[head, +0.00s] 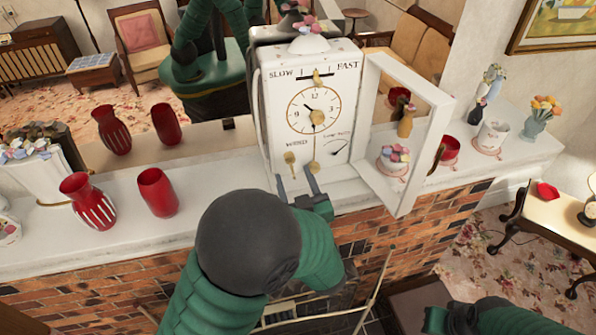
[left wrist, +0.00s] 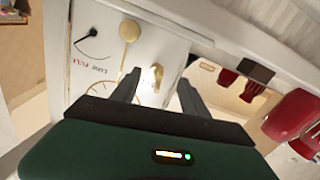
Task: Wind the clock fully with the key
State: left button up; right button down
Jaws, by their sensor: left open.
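The white clock (head: 281,128) stands upright on the mantel, its framed glass door (head: 402,140) swung open to the right. Its face has a dial, a slow-fast slider, a hanging gold pendulum (left wrist: 129,31) and a low-full gauge (head: 338,148). The gold key (head: 291,159) sits on the lower left of the face; it also shows in the left wrist view (left wrist: 153,76). My left gripper (head: 296,184) is open just below the key, fingers pointing at the face. In the left wrist view the key appears between the fingertips, apparently untouched. My right gripper (head: 437,320) is partly cut off at the bottom edge.
Red vases (head: 88,204) stand on the mantel left of the clock. A white mug (head: 493,135), a red cup (head: 449,150) and flower vases stand to the right. The open door borders the space right of the face. A mirror stands behind.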

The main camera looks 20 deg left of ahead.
pick_arm(q)
jog(key=shift+s+d, duration=0.3)
jog(key=shift+s, duration=0.4)
jog(key=shift+v, duration=2.8)
jog(key=shift+d+f, duration=0.1)
jog(key=shift+d, duration=0.05)
